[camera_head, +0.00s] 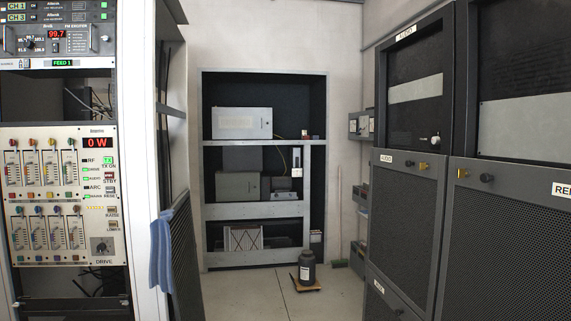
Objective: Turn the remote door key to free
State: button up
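The door of the remote rack (511,245) is a dark perforated panel at the right edge. Its white label (562,190) is cut off by the picture edge, and only its first letters, "RE", show. Near the door's upper left corner are a small brass lock or key (461,173) and a black knob (487,178). They are too small for me to tell which way the key is turned. The door looks closed. My gripper is not in view.
The neighbouring audio door (408,220) has a similar brass piece (423,166) and black knob (408,163). A dark bottle (306,268) stands on a low wooden board on the floor. A blue cloth (162,252) hangs at left. The central floor is otherwise mostly clear.

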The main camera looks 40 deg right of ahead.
aim_at(462, 172)
jog(key=i, duration=1.3)
jog(key=z, duration=2.8)
jog(key=i, duration=1)
jog(key=z, duration=0.05)
